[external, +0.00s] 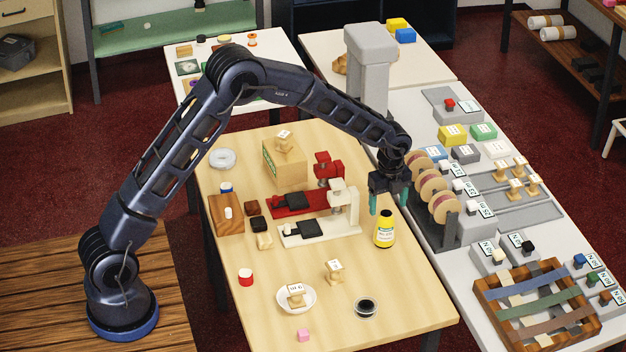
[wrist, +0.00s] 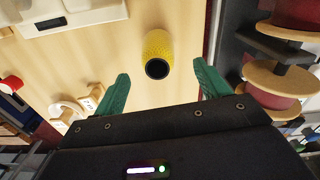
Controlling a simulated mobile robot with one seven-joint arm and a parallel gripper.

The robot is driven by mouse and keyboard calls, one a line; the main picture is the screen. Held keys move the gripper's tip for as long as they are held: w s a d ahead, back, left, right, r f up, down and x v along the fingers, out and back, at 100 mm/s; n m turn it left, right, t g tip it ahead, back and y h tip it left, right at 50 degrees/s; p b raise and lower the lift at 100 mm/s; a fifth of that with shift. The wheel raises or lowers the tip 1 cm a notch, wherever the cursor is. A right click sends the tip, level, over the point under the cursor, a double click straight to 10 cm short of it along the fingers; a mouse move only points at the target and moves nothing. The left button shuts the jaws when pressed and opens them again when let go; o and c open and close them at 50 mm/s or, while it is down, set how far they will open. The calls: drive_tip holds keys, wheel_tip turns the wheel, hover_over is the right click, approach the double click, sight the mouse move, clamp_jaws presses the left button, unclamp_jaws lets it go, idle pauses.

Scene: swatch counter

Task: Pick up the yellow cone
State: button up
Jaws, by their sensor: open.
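The yellow cone (external: 384,232) stands upright on the wooden table near its right edge, with a dark top and a pale label. In the wrist view the yellow cone (wrist: 158,45) shows its textured side and dark round end, lying between and just beyond the fingertips. My gripper (external: 389,204) points down with teal fingers apart, just above and behind the cone in the external view. In the wrist view my gripper (wrist: 161,77) is open, with nothing between its fingers and no visible contact with the cone.
A rack of thread spools (external: 434,188) stands close to the right of my gripper. A white press-like device (external: 318,228) and a red one (external: 290,203) are to the left. A small dark-topped dish (external: 365,307) lies nearer the front. The table around the cone's front is clear.

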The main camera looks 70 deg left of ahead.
sight(385, 225)
drive_tip(key=f, duration=0.8)
drive_tip(key=shift+s+d+f, duration=0.1)
drive_tip(key=shift+s+f, duration=0.1)
drive_tip(key=shift+c, duration=0.2)
drive_tip(key=c, duration=1.1)
